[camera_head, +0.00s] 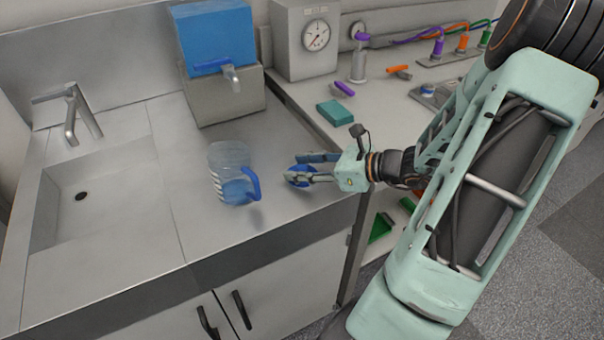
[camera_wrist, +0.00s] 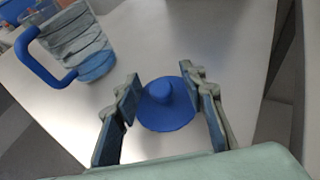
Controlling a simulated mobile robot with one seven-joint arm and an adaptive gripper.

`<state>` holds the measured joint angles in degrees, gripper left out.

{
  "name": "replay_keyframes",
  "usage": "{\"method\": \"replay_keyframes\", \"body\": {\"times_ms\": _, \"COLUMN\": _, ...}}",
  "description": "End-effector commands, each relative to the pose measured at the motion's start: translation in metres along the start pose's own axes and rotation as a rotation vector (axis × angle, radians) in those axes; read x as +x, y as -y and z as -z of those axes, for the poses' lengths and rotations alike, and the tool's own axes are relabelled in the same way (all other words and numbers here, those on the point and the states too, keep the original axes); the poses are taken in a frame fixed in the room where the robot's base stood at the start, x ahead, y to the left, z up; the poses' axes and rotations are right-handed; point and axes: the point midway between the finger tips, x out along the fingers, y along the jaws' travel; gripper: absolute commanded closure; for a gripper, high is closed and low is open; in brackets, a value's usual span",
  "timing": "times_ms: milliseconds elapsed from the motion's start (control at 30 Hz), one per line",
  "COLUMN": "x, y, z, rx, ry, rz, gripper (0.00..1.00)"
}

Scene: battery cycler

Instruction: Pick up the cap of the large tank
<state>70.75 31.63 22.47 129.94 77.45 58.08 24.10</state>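A round blue cap with a raised knob (camera_wrist: 166,112) lies on the steel counter (camera_wrist: 150,30) between my fingers. In the head view the cap (camera_head: 298,169) is partly hidden by my gripper (camera_head: 305,168). My gripper also shows in the wrist view (camera_wrist: 160,80), open, with one finger on each side of the cap and space between the fingers and the knob. A large blue tank with a tap (camera_head: 213,40) stands on a grey block at the back. I cannot tell whether the cap belongs to it.
A clear pitcher with a blue handle (camera_head: 230,175) stands left of my gripper; it also shows in the wrist view (camera_wrist: 80,45). A sink (camera_head: 100,185) is at the left. A gauge box (camera_head: 303,45) and a teal block (camera_head: 335,112) are behind. The counter's front edge is close.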

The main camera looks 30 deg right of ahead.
Motion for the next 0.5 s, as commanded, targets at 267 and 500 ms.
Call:
{"method": "replay_keyframes", "body": {"times_ms": 267, "x": 0.0001, "y": 0.0003, "z": -0.0001, "rx": 0.000, "ry": 0.000, "rz": 0.001, "gripper": 0.71}}
{"method": "replay_keyframes", "body": {"times_ms": 500, "x": -0.0001, "y": 0.0002, "z": -0.0001, "rx": 0.000, "ry": 0.000, "rz": 0.001, "gripper": 0.96}}
